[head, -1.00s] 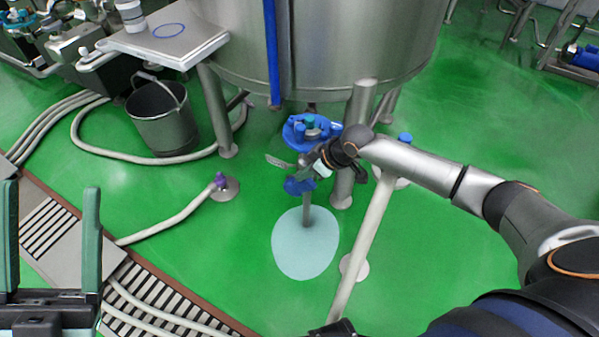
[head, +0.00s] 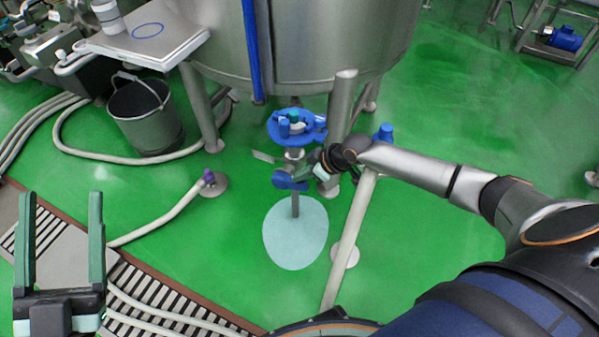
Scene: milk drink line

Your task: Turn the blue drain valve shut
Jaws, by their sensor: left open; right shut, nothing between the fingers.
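The drain valve hangs under the steel tank (head: 320,45). Its blue part (head: 290,181) sits low on a short vertical pipe, below a blue ring-shaped fitting (head: 297,127). A flat grey tab sticks out to the left of the pipe. My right gripper (head: 318,172) is shut and empty, close at the right side of the valve; I cannot tell whether it touches. My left gripper (head: 61,198) is open and empty at the lower left, far from the valve. A pale blue puddle (head: 295,240) lies on the floor below the valve's outlet.
A tank leg (head: 341,105) and a slanting pale pipe (head: 350,235) stand right of the valve. A grey bucket (head: 145,115), a pale hose (head: 165,222) and a floor grate (head: 150,297) lie to the left. Green floor is open at the right.

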